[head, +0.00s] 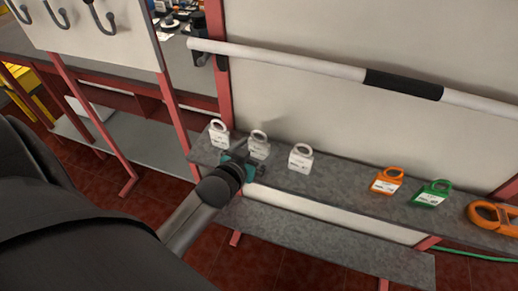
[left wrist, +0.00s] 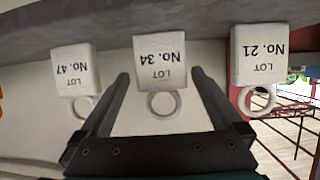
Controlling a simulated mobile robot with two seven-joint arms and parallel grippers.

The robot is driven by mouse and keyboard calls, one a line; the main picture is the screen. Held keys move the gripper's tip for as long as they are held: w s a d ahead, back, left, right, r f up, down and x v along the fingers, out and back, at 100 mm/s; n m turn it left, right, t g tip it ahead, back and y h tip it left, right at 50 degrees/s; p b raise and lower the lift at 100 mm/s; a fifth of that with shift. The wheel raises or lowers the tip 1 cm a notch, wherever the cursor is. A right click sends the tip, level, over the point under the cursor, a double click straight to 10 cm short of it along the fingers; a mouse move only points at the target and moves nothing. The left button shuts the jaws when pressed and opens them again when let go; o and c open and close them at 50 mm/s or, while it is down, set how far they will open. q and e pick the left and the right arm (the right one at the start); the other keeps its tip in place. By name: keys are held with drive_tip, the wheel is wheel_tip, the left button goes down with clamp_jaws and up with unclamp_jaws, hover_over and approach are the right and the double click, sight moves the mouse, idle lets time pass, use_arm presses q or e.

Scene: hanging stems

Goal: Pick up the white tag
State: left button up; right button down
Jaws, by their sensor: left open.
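Three white tags with ring tops stand on the grey shelf (head: 340,186). The left one (head: 219,134) reads No. 21 in the left wrist view (left wrist: 259,56), which shows things upside down. The middle one (head: 258,150) reads No. 34 there (left wrist: 160,62). The right one (head: 300,160) reads No. 47 there (left wrist: 76,70). My left gripper (head: 242,160) is open and empty, in front of the middle tag. In the left wrist view its fingers (left wrist: 161,76) lie to either side of the No. 34 tag. My right gripper is not in view.
An orange tag (head: 386,182), a green tag (head: 432,194) and a larger orange clamp-like thing (head: 492,216) are further right on the shelf. A white rail (head: 290,60) with a black sleeve runs above. A board with hooks (head: 100,25) stands at upper left.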

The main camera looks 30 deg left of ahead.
sight(263, 142)
use_arm(q)
drive_tip(key=shift+b+x, duration=0.85)
drive_tip(key=shift+x, duration=1.75)
drive_tip(key=shift+a, duration=0.1)
drive_tip(key=c, duration=1.5)
